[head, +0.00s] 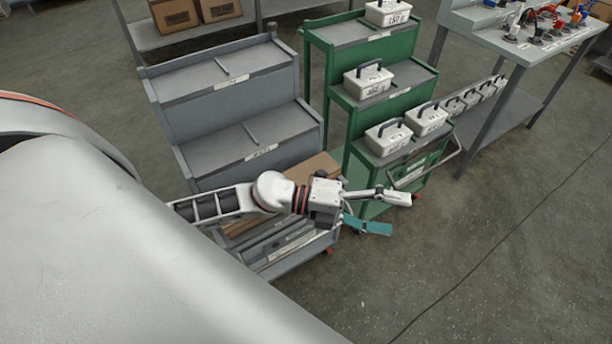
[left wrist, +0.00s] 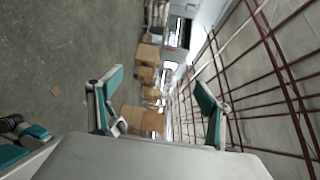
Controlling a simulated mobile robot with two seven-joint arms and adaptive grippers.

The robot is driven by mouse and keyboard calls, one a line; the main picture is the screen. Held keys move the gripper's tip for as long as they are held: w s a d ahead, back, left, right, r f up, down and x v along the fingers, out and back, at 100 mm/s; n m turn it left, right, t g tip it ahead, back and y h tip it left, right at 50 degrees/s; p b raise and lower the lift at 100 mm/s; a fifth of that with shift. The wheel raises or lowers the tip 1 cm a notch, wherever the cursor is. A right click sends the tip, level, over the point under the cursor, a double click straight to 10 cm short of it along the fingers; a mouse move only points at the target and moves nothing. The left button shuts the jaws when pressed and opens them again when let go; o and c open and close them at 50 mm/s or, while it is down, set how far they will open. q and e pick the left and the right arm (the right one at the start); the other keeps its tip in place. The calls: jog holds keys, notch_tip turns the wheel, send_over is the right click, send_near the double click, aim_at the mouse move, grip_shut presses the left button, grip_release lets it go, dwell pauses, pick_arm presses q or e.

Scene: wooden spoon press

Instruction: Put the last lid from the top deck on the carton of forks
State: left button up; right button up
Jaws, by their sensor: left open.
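The grey trolley's top deck (head: 195,85) looks bare, with a low divider and a front label. I cannot make out a separate lid on it. Brown cardboard (head: 317,168) shows on the trolley's bottom level, mostly hidden behind my left arm; I cannot tell whether it is the carton of forks. My left gripper (head: 378,212) is open and empty, its teal-padded fingers spread, in front of the green trolley and right of the cardboard. Its fingers also show in the left wrist view (left wrist: 158,104). Teal-padded parts, possibly my right gripper (left wrist: 22,142), show at that view's left edge.
The middle deck (head: 240,152) of the grey trolley looks bare. A green trolley (head: 385,108) beside it carries white handled boxes (head: 368,79). A workbench (head: 530,45) stands at the back right. The floor (head: 500,240) at right is clear except for a thin dark line.

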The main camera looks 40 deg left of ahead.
pick_arm(q)
jog(key=a+f+n+t+y, duration=0.8)
jog(key=n+y, duration=0.1)
jog(key=n, duration=0.9)
jog(key=s+a+f+n+g+y, duration=0.2)
jog(key=s+f+n, duration=0.2)
jog(key=s+f, duration=0.2)
jog(key=s+a+f+n+g+y, duration=0.2)
jog(key=s+f+n, duration=0.3)
jog(key=f, duration=0.4)
jog(key=shift+s+a+g, duration=0.25)
jog(key=shift+s+g, duration=0.05)
jog(key=shift+s, duration=0.3)
jog(key=shift+r, duration=0.15)
